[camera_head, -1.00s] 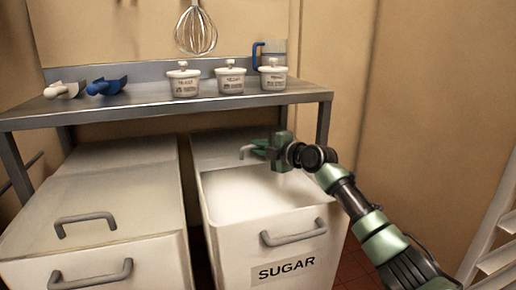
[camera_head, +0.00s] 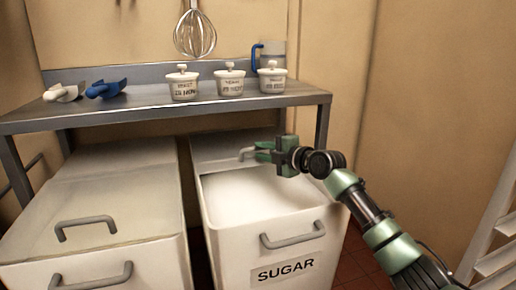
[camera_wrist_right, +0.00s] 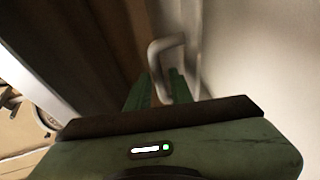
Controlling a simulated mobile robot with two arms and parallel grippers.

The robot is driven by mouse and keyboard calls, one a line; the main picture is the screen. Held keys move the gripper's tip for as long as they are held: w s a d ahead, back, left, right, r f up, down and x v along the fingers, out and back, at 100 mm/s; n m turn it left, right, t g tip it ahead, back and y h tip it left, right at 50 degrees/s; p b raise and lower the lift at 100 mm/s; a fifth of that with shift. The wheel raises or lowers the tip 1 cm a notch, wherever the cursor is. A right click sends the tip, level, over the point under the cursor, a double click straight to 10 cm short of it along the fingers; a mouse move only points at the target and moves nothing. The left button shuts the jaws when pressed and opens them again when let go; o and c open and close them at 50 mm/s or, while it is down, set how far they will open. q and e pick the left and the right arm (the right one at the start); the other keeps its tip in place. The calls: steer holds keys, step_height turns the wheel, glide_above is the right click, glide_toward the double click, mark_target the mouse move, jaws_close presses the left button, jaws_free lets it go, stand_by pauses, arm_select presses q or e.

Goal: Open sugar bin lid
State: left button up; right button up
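The sugar bin (camera_head: 294,249) is a white bin with a SUGAR label and a grey front handle. Its top is open toward the front and white sugar (camera_head: 255,198) shows inside. Its lid (camera_head: 221,146) lies at the back, under the shelf. The lid's grey handle (camera_head: 246,153) is at my right gripper's (camera_head: 260,152) fingertips. In the right wrist view the bent handle (camera_wrist_right: 166,45) rises past the green fingers, and one leg runs down between them. The two fingers look apart, without a clear squeeze on the handle. My left gripper is out of view.
A closed white bin (camera_head: 105,190) stands to the left. The metal shelf (camera_head: 150,110) spans above both bins and carries scoops (camera_head: 105,89), several white lidded jars (camera_head: 230,82) and a jug. A wall is at the right, with a white rack (camera_head: 495,250).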

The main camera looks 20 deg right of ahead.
steer(key=p+v, duration=0.1)
steer(key=v, duration=0.3)
steer(key=shift+s+d+r, duration=0.1)
steer(key=shift+s+d, duration=0.1)
steer(key=shift+s, duration=0.3)
